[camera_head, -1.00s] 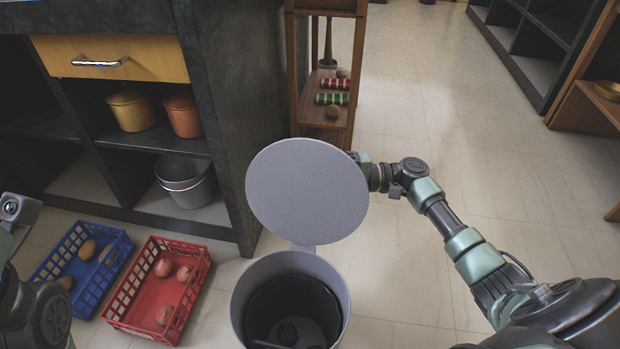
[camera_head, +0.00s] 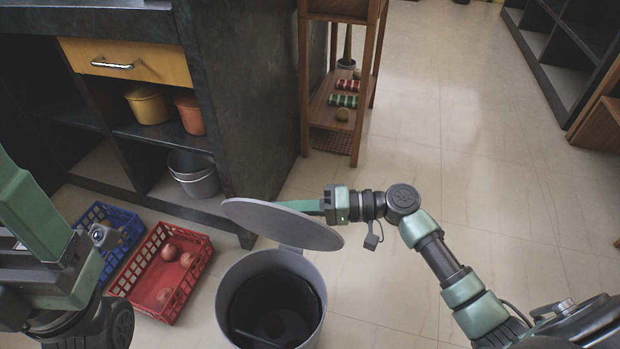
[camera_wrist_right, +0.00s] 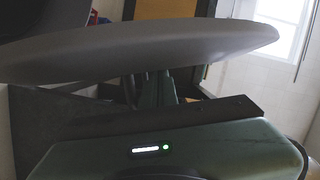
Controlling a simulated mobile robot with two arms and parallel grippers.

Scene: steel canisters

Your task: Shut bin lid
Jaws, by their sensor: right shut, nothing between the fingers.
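The grey round bin (camera_head: 230,290) stands on the floor at the lower middle of the head view, its dark inside showing. Its grey disc lid (camera_head: 275,222) is hinged at the back and tilted partway down, with a clear gap above the rim. My right gripper (camera_head: 300,206) is shut and empty, at the back of the lid's upper side. In the right wrist view the lid (camera_wrist_right: 140,48) spans the picture close to the gripper (camera_wrist_right: 150,88); I cannot tell whether they touch.
A red crate (camera_head: 138,290) with round produce and a blue crate (camera_head: 128,243) stand left of the bin. A dark shelf unit (camera_head: 262,120) with a yellow drawer (camera_head: 160,68) and a wooden rack (camera_head: 358,145) stand behind. The floor (camera_head: 500,220) at right is clear.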

